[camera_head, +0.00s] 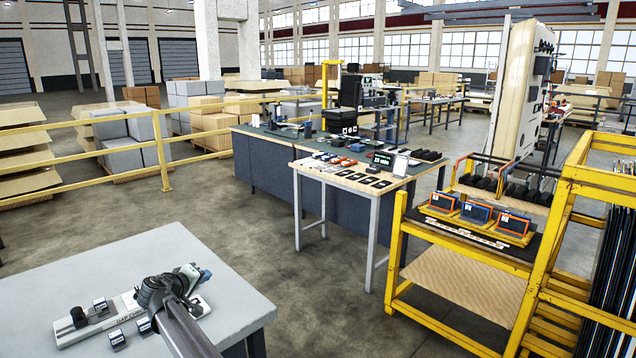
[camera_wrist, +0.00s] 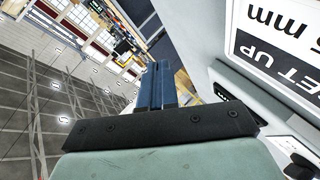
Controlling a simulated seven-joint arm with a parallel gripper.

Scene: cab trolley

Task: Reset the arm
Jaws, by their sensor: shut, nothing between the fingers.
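My gripper (camera_head: 206,275) is at the lower left of the head view, above the light grey table (camera_head: 150,255). Its pale green body and blue fingers point to the right there. In the wrist view the two blue fingers (camera_wrist: 155,78) lie side by side, shut, with nothing seen between them. My dark arm link comes up from the bottom edge and hides part of the table. A long pale fixture (camera_head: 125,305) lies on the table under and beside my gripper.
Small dark-topped blocks (camera_head: 117,339) stand around the fixture. A sign (camera_wrist: 280,45) with large black print is close at the right of the wrist view. Farther off are a wood-topped table (camera_head: 340,185) with small parts and a yellow trolley (camera_head: 400,250) carrying orange-framed units (camera_head: 476,213).

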